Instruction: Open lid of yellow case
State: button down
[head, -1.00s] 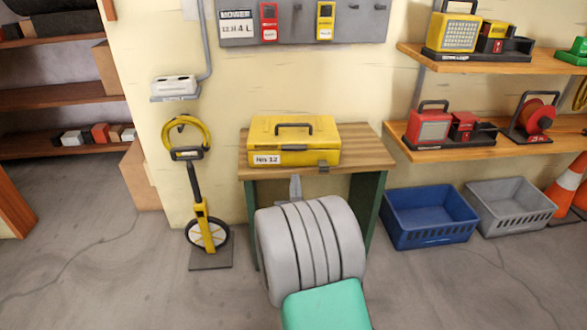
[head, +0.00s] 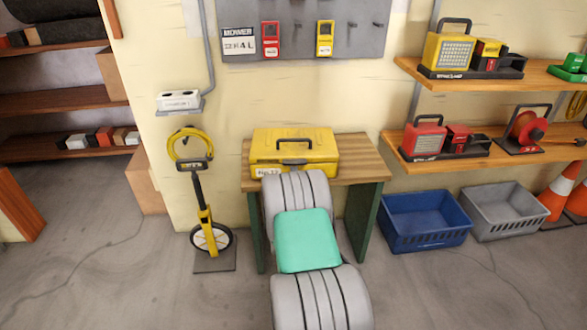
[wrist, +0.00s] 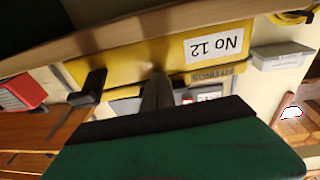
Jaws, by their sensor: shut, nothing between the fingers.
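The yellow case (head: 318,146) sits on the small wooden bench in the head view, its lid shut and its dark handle folded on top. In the wrist view the case (wrist: 125,60) appears upside down, with a "No 12" label and a black latch (wrist: 88,88) on its front. My gripper (wrist: 157,92) is shut and empty, its fingers at the case's front near the lid edge. I cannot tell whether they touch it. In the head view the gripper (head: 293,163) is at the front of the case, and my arm hides the latch.
The wooden bench (head: 365,168) has bare top to the right of the case. A measuring wheel (head: 208,235) stands left of it. A blue crate (head: 425,222) and a grey crate (head: 508,212) are on the floor at right, below loaded shelves. A tool board (head: 300,28) hangs above.

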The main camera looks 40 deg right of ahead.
aim_at(295, 160)
jog(key=shift+w+d, duration=0.25)
jog(key=shift+r+p, duration=1.05)
jog(key=shift+r, duration=0.15)
jog(key=shift+d+r+p, duration=0.1)
jog(key=shift+r+p, duration=0.7)
jog(key=shift+p, duration=0.05)
jog(key=shift+w+r+p, duration=0.1)
jog(key=shift+r+p, duration=0.4)
jog(key=shift+r, duration=0.05)
